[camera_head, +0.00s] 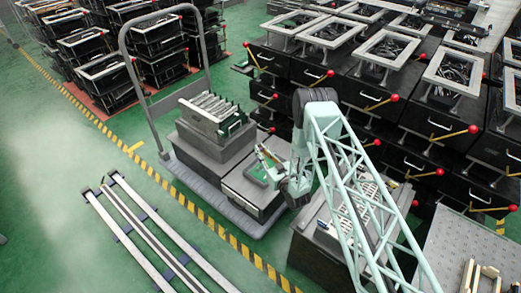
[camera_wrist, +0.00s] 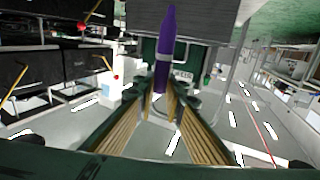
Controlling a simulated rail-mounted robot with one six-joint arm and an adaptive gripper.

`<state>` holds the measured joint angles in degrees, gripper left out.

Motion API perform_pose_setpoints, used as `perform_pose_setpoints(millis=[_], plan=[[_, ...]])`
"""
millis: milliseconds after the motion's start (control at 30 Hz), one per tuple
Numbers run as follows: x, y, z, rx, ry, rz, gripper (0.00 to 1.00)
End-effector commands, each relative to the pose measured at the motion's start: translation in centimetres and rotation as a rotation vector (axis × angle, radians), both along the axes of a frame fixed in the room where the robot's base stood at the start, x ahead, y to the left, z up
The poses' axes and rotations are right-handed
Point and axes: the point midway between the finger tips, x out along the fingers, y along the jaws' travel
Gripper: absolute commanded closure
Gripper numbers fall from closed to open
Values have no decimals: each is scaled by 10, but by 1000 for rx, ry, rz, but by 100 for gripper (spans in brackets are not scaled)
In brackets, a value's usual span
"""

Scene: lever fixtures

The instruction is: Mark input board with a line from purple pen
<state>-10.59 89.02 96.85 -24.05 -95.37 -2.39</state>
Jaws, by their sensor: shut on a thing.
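My gripper (camera_wrist: 161,103) is shut on a purple pen (camera_wrist: 166,42), which stands out past the fingertips with its pointed end upward in the wrist view. In the head view my gripper (camera_head: 268,158) is over the black box on the cart, and the pen is too small to make out there. A green board (camera_head: 257,173) lies on that box, just below the fingertips in the picture. In the wrist view a dark green panel with pale lettering (camera_wrist: 184,75) shows behind the pen. I cannot tell whether the pen touches any board.
The platform cart (camera_head: 237,225) also carries a grey box with a rack of upright boards (camera_head: 215,112). Its tall handle (camera_head: 133,75) rises on the left. Black lever fixtures (camera_head: 385,100) with red-knobbed levers crowd the right. Long pale rails (camera_head: 150,235) lie on the green floor.

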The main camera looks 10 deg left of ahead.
Motion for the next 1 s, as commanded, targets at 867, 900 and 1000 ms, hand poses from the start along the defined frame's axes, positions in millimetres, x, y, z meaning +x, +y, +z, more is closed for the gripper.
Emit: perform_pose_setpoints(millis=[867,900,1000], plan=[[12,-13,26,-3,-2,-30,95],[15,-17,32,-5,-2,-37,95],[22,-26,49,-6,-4,-57,95]])
